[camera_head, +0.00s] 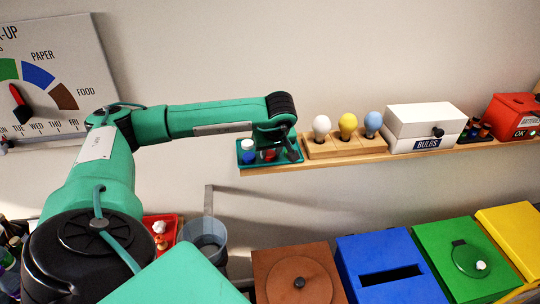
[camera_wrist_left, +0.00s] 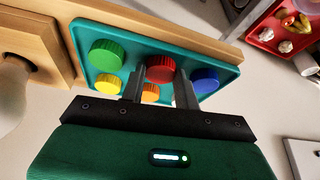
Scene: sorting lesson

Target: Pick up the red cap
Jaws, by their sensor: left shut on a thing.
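The red cap (camera_wrist_left: 160,69) sits at the teal tray (camera_wrist_left: 134,46) in the left wrist view, between the two fingers of my left gripper (camera_wrist_left: 158,84). The gripper is shut on it, one finger on each side. I cannot tell if the cap is clear of the tray. In the head view my left gripper (camera_head: 290,152) reaches down to the tray (camera_head: 258,164) at the left end of the wooden shelf, and red shows beside it, partly hidden. My right gripper is not in view.
Green (camera_wrist_left: 106,52), yellow (camera_wrist_left: 108,83), orange (camera_wrist_left: 150,93) and blue (camera_wrist_left: 205,80) caps stand close around the fingers. A wooden block with bulbs (camera_head: 330,148) and a white box (camera_head: 425,122) stand right along the shelf. Coloured bins, including a blue one (camera_head: 385,245), stand below.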

